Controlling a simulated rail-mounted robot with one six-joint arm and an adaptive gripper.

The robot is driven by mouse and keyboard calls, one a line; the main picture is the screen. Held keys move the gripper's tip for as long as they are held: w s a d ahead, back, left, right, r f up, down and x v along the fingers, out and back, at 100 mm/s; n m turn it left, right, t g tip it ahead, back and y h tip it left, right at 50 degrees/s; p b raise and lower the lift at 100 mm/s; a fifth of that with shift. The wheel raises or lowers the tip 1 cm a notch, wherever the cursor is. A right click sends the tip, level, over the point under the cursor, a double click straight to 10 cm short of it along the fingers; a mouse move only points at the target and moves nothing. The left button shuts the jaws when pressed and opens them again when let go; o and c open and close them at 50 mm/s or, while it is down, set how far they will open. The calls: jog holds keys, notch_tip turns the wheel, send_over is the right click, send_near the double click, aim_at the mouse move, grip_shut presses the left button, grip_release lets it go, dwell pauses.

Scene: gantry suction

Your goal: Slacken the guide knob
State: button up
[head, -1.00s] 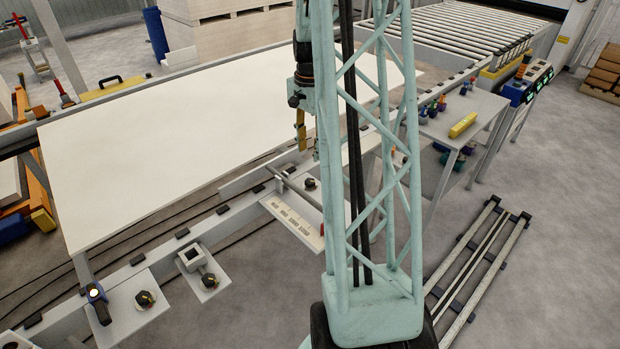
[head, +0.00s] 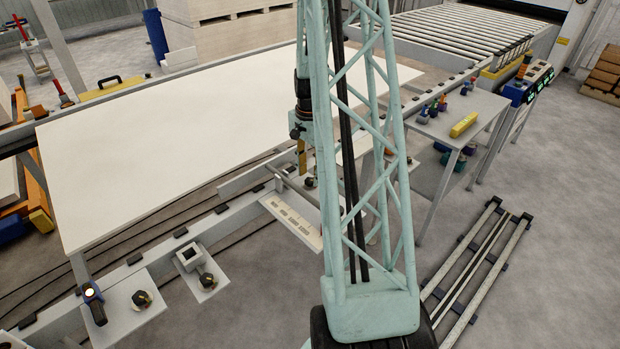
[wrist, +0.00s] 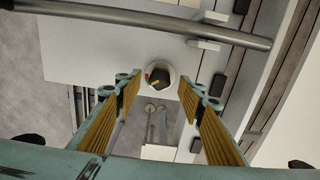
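A dark knob (wrist: 160,77) with a small red and yellow mark sits on a round white base on a pale plate in the wrist view. It lies between and just beyond the tips of my gripper (wrist: 160,86), whose yellow-padded fingers are apart with nothing between them. In the head view, a dark knob (head: 309,182) shows beside the guide rail (head: 245,180), just below my gripper (head: 302,168). Contact between fingers and knob cannot be told. Similar knobs stand on front plates (head: 142,299) (head: 207,280).
A grey round bar (wrist: 160,22) crosses above the knob in the wrist view. A large white panel (head: 180,140) lies on the table behind. A slotted pale plate (head: 291,220) is in front, and a side table (head: 440,130) with small items stands right.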

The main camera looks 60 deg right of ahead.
jog(key=shift+f, duration=0.8)
jog(key=shift+c, duration=0.8)
jog(key=c, duration=0.7)
